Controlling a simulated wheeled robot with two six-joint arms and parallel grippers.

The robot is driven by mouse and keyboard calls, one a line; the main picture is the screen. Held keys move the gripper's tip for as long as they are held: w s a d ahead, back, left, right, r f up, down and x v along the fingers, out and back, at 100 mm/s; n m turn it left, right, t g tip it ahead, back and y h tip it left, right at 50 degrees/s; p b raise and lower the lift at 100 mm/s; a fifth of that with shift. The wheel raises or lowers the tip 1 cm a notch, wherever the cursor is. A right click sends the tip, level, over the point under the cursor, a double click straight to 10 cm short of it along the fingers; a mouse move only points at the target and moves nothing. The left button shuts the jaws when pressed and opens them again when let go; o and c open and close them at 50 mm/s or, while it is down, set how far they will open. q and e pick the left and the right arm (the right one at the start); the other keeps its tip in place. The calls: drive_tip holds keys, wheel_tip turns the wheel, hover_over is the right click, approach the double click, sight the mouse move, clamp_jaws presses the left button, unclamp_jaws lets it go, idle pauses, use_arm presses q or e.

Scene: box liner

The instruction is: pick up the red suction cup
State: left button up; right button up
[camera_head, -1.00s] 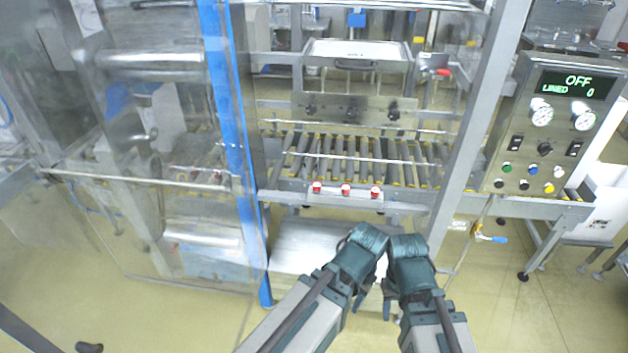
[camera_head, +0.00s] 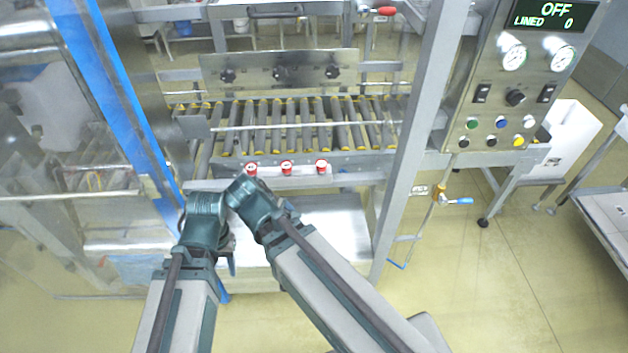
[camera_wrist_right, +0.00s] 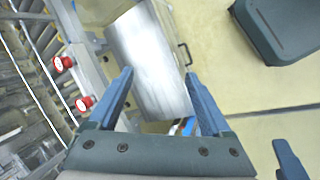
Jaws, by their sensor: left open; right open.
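Three small red-and-white suction cups stand apart in a row on a narrow metal ledge in the head view: the left cup (camera_head: 251,169), the middle cup (camera_head: 286,167) and the right cup (camera_head: 321,166). Two red cups show at the left of the right wrist view, an upper one (camera_wrist_right: 63,64) and a lower one (camera_wrist_right: 84,104). My left gripper (camera_head: 225,248) is below the row, partly hidden by the arms. My right gripper (camera_wrist_right: 159,76) is open and empty in its wrist view, with both cups outside its fingers. Its fingers are not clear in the head view.
A roller conveyor (camera_head: 300,125) lies behind the ledge. A control panel (camera_head: 510,85) reading OFF stands at the right. A blue-edged clear guard (camera_head: 100,90) and a grey post (camera_head: 412,140) flank the ledge. A metal sheet (camera_head: 325,225) lies below. Floor is open at the lower right.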

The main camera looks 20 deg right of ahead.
use_arm(q)
wheel_tip(320, 180, down, 24)
drive_tip(key=b, duration=2.1)
use_arm(e)
drive_tip(key=w+d+f+n+t+h, duration=0.2)
drive_tip(key=w+d+n+t+h, duration=0.2)
drive_tip(key=n, duration=0.5)
drive_tip(key=w+d+f+n+t+h, duration=0.3)
drive_tip(key=w+d+n+t+h, duration=0.1)
drive_tip(key=w+n, duration=0.4)
drive_tip(key=shift+w+d+n+t+h, duration=0.3)
drive_tip(key=shift+w+n+t+h, duration=0.1)
drive_tip(key=shift+w+t, duration=0.15)
use_arm(q)
drive_tip(key=shift+d+r, duration=0.1)
drive_tip(key=shift+d, duration=0.05)
use_arm(e)
drive_tip(key=shift+w+d, duration=0.1)
drive_tip(key=shift+w, duration=0.05)
